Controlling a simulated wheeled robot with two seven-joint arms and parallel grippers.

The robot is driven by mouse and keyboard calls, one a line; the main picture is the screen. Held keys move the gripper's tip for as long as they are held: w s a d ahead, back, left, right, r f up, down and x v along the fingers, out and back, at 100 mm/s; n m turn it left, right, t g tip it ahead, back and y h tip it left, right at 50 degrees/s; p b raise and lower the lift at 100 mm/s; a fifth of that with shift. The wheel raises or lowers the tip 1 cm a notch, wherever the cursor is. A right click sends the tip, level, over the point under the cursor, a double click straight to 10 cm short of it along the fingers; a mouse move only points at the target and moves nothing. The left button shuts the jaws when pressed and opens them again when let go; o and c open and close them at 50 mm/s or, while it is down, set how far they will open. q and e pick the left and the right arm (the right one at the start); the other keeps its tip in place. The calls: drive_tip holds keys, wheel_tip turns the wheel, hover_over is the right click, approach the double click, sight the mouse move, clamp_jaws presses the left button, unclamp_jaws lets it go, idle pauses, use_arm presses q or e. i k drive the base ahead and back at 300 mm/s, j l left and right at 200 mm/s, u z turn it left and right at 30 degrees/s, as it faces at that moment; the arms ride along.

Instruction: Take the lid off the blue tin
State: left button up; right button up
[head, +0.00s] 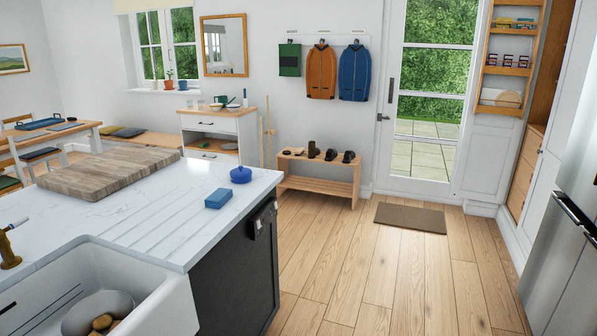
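A small round blue tin (240,175) stands upright on the white counter (180,200), near its far right corner. A small knob shows on its top, and its lid looks to be on. Neither of my grippers is in view. Nothing is touching the tin except the counter under it.
A blue block like a sponge (218,198) lies just in front of the tin. A thick wooden board (108,174) lies to the left. A white sink (150,305) with a grey rounded thing (97,311) in it is at the front left.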

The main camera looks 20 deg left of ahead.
sight(240, 173)
drive_tip(key=i+l+u, duration=0.1)
drive_tip(key=i+u, duration=0.35)
drive_tip(key=i+l+u, duration=0.3)
drive_tip(key=u, duration=0.15)
drive_tip(key=i+l+u, duration=0.7)
drive_tip(key=l+u, duration=0.35)
drive_tip(key=i+l+u, duration=0.15)
drive_tip(key=l+u, duration=0.15)
drive_tip(key=i+l+u, duration=0.1)
drive_tip(key=l+u, duration=0.8)
drive_tip(key=l, duration=0.4)
drive_tip(key=k+l+u, duration=0.25)
drive_tip(key=l, duration=0.35)
drive_tip(key=i+l, duration=0.05)
drive_tip(key=i, duration=0.05)
